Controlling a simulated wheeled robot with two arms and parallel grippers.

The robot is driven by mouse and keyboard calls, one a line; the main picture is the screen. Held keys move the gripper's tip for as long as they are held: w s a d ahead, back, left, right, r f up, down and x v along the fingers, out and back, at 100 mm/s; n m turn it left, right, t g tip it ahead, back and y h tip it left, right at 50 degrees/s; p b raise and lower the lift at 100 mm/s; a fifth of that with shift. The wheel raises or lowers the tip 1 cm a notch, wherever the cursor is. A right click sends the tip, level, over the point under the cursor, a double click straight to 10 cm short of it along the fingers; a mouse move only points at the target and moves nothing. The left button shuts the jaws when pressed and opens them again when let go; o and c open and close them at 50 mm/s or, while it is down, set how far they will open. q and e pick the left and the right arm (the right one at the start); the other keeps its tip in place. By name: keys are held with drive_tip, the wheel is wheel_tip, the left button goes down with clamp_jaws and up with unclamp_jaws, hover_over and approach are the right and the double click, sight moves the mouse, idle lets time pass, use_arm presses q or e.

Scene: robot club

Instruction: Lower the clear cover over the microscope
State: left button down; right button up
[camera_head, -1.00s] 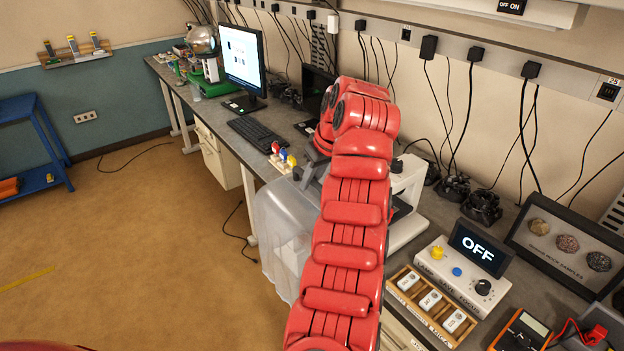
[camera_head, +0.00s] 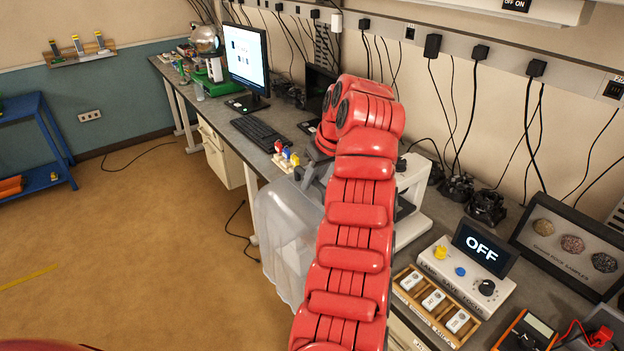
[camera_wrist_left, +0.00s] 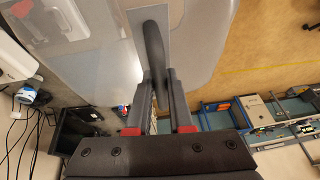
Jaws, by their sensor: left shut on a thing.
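The clear cover (camera_head: 284,240) is a translucent, box-like hood. In the head view it hangs at the desk's front edge, left of my red left arm, and its right part is hidden by the arm. My left gripper (camera_head: 310,180) is shut on the cover's dark handle; in the left wrist view the gripper (camera_wrist_left: 165,82) closes around this handle (camera_wrist_left: 153,45), with the cover (camera_wrist_left: 95,65) spreading beyond it. The white microscope (camera_head: 412,198) stands on the desk just right of my arm, which hides part of it. The cover is beside the microscope, not over it. My right gripper is not in view.
A control box reading OFF (camera_head: 465,268), a wooden tray of labelled blocks (camera_head: 436,307) and a rock sample frame (camera_head: 570,245) occupy the desk at right. A keyboard (camera_head: 259,133) and small coloured-top items (camera_head: 285,156) lie left of my arm. Floor at left is open.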

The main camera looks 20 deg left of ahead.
use_arm(q)
drive_tip(key=shift+w+d+r+p, duration=0.2)
drive_tip(key=shift+w+d+p, duration=0.05)
drive_tip(key=shift+w+p, duration=0.2)
drive_tip(key=shift+w+d+p, duration=0.55)
drive_tip(key=shift+w, duration=0.2)
drive_tip(key=shift+w+d+r+p, duration=0.1)
drive_tip(key=shift+w+d+p, duration=0.4)
drive_tip(key=shift+w+p, duration=0.4)
drive_tip(key=shift+w+d+f+p, duration=0.2)
drive_tip(key=shift+w+d+p, duration=0.2)
drive_tip(key=shift+p, duration=0.1)
